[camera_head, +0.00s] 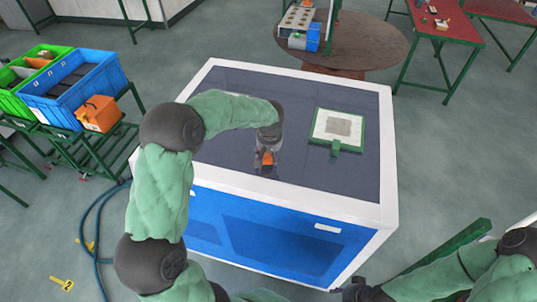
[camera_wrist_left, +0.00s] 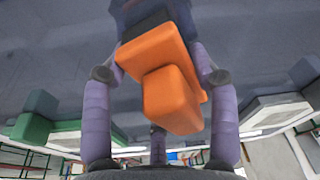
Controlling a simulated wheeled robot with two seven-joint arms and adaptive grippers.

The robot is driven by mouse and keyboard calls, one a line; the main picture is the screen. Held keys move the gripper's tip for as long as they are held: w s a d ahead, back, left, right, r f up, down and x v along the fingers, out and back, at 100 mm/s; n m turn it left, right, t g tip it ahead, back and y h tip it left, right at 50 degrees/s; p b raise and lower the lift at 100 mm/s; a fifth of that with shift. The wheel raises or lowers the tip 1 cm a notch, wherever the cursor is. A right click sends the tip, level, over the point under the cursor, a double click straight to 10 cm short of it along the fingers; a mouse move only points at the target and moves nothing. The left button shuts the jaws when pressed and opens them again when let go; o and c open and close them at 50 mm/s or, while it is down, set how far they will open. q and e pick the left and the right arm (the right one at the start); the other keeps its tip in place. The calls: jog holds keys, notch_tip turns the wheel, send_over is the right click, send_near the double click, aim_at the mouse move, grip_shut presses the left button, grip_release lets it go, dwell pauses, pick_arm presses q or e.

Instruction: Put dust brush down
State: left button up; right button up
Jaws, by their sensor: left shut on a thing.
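The dust brush (camera_head: 267,158) has an orange handle and sits between the fingers of my left gripper (camera_head: 266,152), over the dark top of the blue-and-white cabinet (camera_head: 220,160). Whether the brush touches the cabinet top is hard to tell. My right gripper (camera_head: 357,291) is at the bottom edge, in front of the cabinet; its fingers are too unclear to read.
A green-framed pale panel (camera_head: 339,128) lies on the cabinet top, right of the brush. Blue (camera_head: 75,90) and green crates and an orange box (camera_head: 98,113) stand on a green rack at left. A round brown table (camera_head: 365,45) stands behind. The cabinet top's front right is clear.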

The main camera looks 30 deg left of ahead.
pick_arm(q)
jog(key=o, duration=1.5)
jog(key=shift+f, duration=0.1)
jog(key=shift+c, duration=0.2)
jog(key=shift+r+p, duration=0.35)
jog(key=shift+p, duration=0.05)
jog(key=r, duration=0.4)
jog(key=s+d+r, duration=0.1)
jog(key=r, duration=0.7)
jog(key=shift+s+d+r, duration=0.2)
jog(key=shift+s+r, duration=0.05)
jog(key=shift+s, duration=0.1)
